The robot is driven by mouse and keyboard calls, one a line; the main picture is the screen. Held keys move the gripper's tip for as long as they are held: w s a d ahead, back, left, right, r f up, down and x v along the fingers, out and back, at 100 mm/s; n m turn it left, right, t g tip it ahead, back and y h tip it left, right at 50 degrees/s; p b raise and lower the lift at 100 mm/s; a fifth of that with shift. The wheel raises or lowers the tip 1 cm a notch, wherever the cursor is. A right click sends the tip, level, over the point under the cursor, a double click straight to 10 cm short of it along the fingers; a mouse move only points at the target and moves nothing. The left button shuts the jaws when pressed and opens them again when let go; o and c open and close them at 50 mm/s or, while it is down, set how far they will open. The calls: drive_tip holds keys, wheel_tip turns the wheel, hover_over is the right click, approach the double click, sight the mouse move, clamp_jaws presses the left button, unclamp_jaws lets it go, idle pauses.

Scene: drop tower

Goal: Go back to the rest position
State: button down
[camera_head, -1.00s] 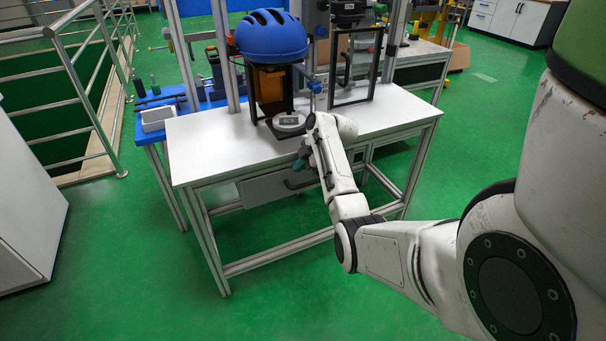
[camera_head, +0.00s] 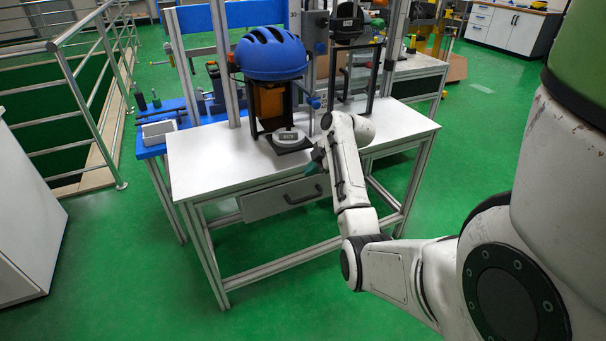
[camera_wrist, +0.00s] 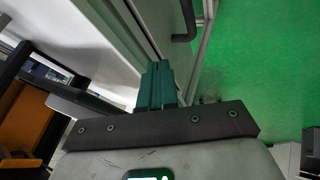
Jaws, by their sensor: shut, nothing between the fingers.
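My gripper (camera_wrist: 157,85) is shut and empty, its teal fingers close together in the wrist view. In the head view the fingers (camera_head: 316,163) show only in part, just left of my wrist, by the front edge of the white-topped table (camera_head: 205,165). My forearm hides some of that edge. The table's drawer (camera_head: 270,202) with its dark handle is left of and below my gripper. The handle also shows at the top of the wrist view (camera_wrist: 184,22).
A blue helmet (camera_head: 268,55) sits on an orange and black stand on the table. A round grey weight (camera_head: 287,136) lies on the stand's base. A railing (camera_head: 85,75) stands at the left. Green floor (camera_head: 120,270) is open in front of the table.

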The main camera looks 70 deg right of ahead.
drive_tip(key=v, duration=0.3)
drive_tip(key=shift+s+a+r, duration=0.2)
drive_tip(key=shift+s, duration=0.05)
drive_tip(key=w+a+f+m+g+y, duration=0.1)
drive_tip(key=w+a+f, duration=0.25)
drive_tip(key=a, duration=0.55)
drive_tip(key=w+a+f+m+g+y, duration=0.1)
drive_tip(key=w+a+f, duration=0.3)
drive_tip(key=a, duration=0.5)
drive_tip(key=s+a+f+m+g, duration=0.1)
drive_tip(key=s+a+f, duration=0.2)
drive_tip(key=a, duration=0.7)
drive_tip(key=s+a+f+m+g, duration=0.2)
drive_tip(key=a+f, duration=0.1)
drive_tip(key=a, duration=0.6)
drive_tip(key=s+a+m+g, duration=0.1)
drive_tip(key=s+a+m, duration=0.1)
drive_tip(key=s+a, duration=0.7)
wheel_tip(320, 180, up, 14)
drive_tip(key=p, duration=1.3)
drive_tip(key=shift+h, duration=0.4)
